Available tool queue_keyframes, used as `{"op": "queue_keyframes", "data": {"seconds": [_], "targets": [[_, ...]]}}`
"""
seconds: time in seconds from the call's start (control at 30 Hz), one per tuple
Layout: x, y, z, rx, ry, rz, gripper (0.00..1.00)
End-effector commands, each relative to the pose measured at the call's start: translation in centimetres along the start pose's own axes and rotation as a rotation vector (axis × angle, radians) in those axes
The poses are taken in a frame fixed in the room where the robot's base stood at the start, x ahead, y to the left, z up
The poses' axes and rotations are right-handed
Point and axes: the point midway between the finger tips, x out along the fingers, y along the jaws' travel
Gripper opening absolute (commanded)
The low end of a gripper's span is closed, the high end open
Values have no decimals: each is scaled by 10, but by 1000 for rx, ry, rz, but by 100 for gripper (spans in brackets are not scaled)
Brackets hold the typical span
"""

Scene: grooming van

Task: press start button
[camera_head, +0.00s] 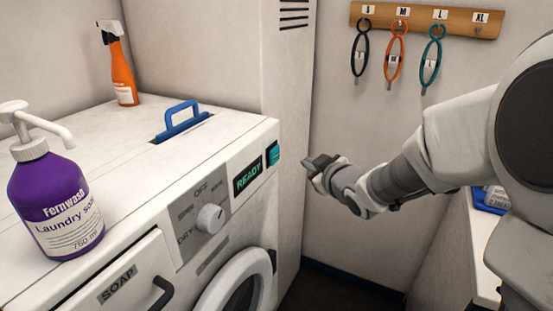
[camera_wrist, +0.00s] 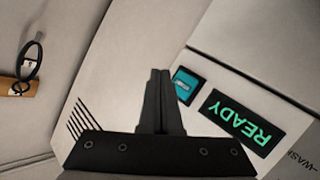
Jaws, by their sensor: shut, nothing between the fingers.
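The start button is a teal square (camera_head: 273,154) at the right end of the washing machine's front panel, beside a display (camera_head: 248,175) that reads READY in green. My gripper (camera_head: 309,162) is shut and empty, a short way to the right of the button and apart from it. In the wrist view the teal button (camera_wrist: 185,86) shows just right of my closed fingers (camera_wrist: 160,76), with part of it close behind their edge. The READY display (camera_wrist: 239,121) lies further right there.
The washing machine (camera_head: 120,130) carries a purple laundry soap bottle (camera_head: 58,205), an orange spray bottle (camera_head: 122,72) and a blue handle (camera_head: 181,122). A dial (camera_head: 211,218) sits left of the display. Looped collars hang from a wooden rack (camera_head: 462,24) on the back wall. A counter stands at right.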

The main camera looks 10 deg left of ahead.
Motion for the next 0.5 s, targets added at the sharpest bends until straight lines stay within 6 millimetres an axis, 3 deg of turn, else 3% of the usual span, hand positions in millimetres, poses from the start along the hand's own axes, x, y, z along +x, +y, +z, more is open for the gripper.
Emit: {"op": "queue_keyframes", "data": {"seconds": [0.2, 0.5], "targets": [[23, -18, -12, -1, 2, -1, 0], [36, -26, -25, 1, 0, 1, 0]]}}
